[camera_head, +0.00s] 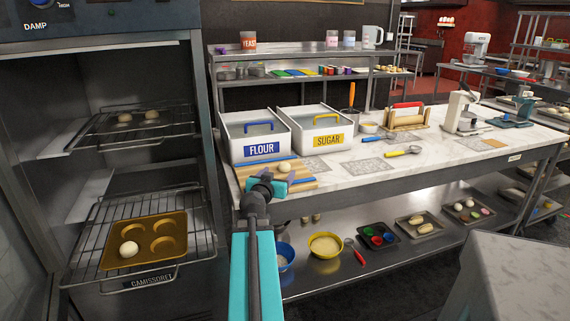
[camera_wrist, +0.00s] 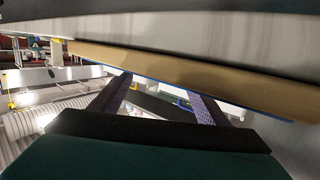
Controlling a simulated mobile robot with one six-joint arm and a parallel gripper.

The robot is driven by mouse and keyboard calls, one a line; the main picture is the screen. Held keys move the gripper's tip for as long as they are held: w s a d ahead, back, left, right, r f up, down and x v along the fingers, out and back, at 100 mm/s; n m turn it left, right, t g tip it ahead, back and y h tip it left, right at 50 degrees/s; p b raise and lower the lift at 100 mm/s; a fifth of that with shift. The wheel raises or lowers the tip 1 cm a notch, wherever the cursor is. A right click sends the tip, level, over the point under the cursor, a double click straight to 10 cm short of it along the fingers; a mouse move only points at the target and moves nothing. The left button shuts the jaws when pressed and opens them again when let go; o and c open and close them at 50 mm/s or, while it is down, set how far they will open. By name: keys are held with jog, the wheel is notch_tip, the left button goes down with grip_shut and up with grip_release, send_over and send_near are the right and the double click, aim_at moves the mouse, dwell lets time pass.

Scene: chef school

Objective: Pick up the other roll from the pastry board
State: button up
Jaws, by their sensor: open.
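The pastry board (camera_head: 303,180), striped in wood tones, lies at the left front of the marble counter. One pale round roll (camera_head: 284,167) sits on it. My gripper (camera_head: 280,185) is at the board's front edge, in front of the roll; its fingers are hard to make out there. In the wrist view my gripper (camera_wrist: 162,87) is open with nothing between its fingers. A long tan edge, seemingly of the pastry board (camera_wrist: 190,75), runs across beyond the fingertips. The roll does not show in the wrist view.
A gold moulded tray (camera_head: 165,224) with one roll (camera_head: 128,249) in a hollow sits on a cabinet rack at left. Flour (camera_head: 236,146) and sugar (camera_head: 301,143) bins stand close behind the board. The lower shelf holds bowls and trays.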

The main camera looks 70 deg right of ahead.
aim_at(282, 168)
jog(key=shift+w+d+f, duration=0.15)
jog(key=shift+d, duration=0.45)
jog(key=shift+d+p, duration=0.6)
jog(key=shift+p, duration=0.05)
jog(key=shift+d+p, duration=0.75)
jog(key=shift+d, duration=0.4)
jog(key=shift+w+d+f+p, duration=0.1)
jog(key=shift+d+f+p, duration=0.05)
jog(key=shift+d, duration=0.25)
jog(key=shift+w+d+f+p, duration=0.1)
jog(key=shift+d+p, duration=0.05)
jog(key=shift+d, duration=0.25)
jog(key=c, duration=1.1)
